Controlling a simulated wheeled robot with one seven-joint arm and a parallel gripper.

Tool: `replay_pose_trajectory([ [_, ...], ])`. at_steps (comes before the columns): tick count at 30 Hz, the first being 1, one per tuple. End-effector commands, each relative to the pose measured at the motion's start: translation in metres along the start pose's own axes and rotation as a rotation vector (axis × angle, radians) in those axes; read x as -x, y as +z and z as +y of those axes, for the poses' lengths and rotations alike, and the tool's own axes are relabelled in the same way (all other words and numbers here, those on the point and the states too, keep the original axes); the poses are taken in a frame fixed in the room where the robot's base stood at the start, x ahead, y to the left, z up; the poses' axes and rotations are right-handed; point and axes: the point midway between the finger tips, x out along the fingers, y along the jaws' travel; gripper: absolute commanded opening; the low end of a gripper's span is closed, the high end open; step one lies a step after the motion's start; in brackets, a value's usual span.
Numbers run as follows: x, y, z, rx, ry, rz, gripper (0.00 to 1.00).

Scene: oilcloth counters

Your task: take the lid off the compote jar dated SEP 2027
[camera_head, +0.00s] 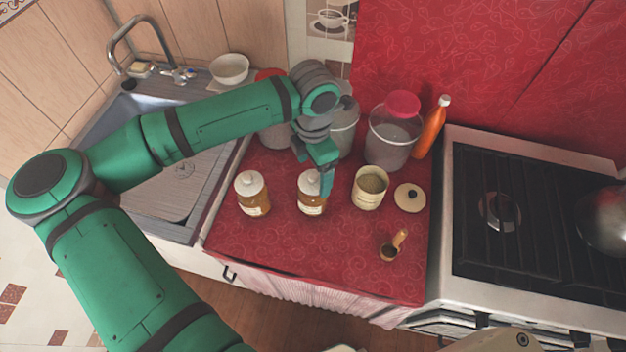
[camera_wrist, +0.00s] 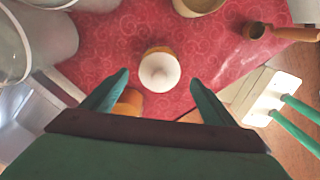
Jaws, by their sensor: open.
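Two glass jars with amber contents, pale labels and white knobbed lids stand on the red counter. They are the left jar (camera_head: 253,203) and the right jar (camera_head: 311,205). The dates on their labels are too small to read. My gripper (camera_head: 325,186) is open and empty, pointing down close to the right jar and partly covering it in the head view. In the wrist view the white lid (camera_wrist: 160,72) of one jar lies between and just beyond my fingertips (camera_wrist: 158,79). An orange part of another jar (camera_wrist: 129,102) shows beside my left finger, mostly hidden.
An open cream canister (camera_head: 369,188), its loose lid (camera_head: 409,198) and a wooden scoop (camera_head: 393,245) are on the right. Large containers (camera_head: 392,138) and an orange bottle (camera_head: 431,128) stand behind. The sink is left, the stove (camera_head: 530,220) right.

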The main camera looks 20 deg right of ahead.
Motion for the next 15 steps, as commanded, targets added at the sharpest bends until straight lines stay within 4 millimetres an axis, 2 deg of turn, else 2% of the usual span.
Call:
replay_pose_trajectory([
  [3,-0.016,0.0,-0.001,0.0,-0.002,-0.001,0.8],
  [6,-0.022,0.0,0.0,0.0,-0.001,-0.001,0.8],
  [14,-0.024,-0.001,0.0,0.001,0.0,-0.001,0.8],
  [15,-0.024,-0.001,0.0,0.001,0.0,-0.001,0.7],
])
